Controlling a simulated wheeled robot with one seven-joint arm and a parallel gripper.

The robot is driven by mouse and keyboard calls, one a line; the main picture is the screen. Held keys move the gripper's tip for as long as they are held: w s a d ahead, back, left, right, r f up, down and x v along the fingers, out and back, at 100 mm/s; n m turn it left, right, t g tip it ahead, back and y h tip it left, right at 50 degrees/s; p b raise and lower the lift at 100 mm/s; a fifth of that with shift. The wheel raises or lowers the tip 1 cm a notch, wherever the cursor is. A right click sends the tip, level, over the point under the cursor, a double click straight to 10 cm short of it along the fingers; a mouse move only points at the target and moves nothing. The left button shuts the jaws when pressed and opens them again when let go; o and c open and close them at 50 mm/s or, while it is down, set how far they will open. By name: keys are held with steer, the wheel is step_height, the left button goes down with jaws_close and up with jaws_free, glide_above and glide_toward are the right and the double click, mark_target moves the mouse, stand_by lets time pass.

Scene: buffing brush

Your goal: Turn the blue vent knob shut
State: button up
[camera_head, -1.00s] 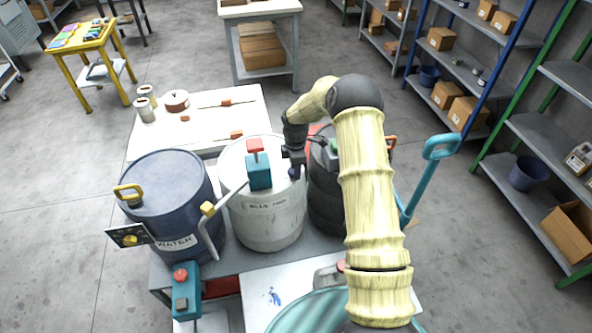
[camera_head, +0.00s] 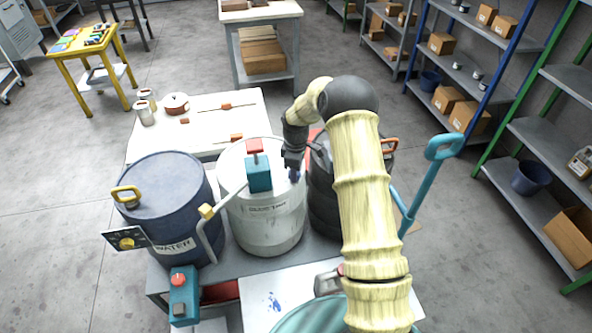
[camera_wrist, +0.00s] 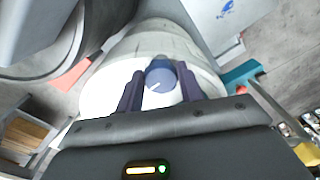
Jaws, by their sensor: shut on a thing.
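The blue vent knob (camera_wrist: 160,77) sits on the lid of the white drum (camera_head: 265,217). In the wrist view it is round, with a pale line on its face. My gripper (camera_wrist: 159,84) has its two dark fingers on either side of the knob and is shut on it. In the head view the fingers (camera_head: 293,174) reach down onto the right part of the white drum's lid, and the knob is mostly hidden there.
A teal box with a red top (camera_head: 258,175) stands on the white drum, left of my gripper. A blue water drum (camera_head: 165,190) stands to the left. A dark drum (camera_head: 322,200) stands to the right, partly behind my arm. A white table (camera_head: 210,120) lies behind.

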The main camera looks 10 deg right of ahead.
steer(key=shift+w+a+r, duration=0.15)
steer(key=shift+a+r, duration=0.05)
steer(key=shift+a, duration=0.1)
steer(key=o, duration=1)
steer(key=shift+d+f, duration=0.15)
steer(key=shift+d+r, duration=0.1)
steer(key=shift+r, duration=0.3)
step_height(320, 180, up, 17)
steer(key=b, duration=0.3)
steer(key=shift+a+f, duration=0.15)
steer(key=shift+a, duration=0.05)
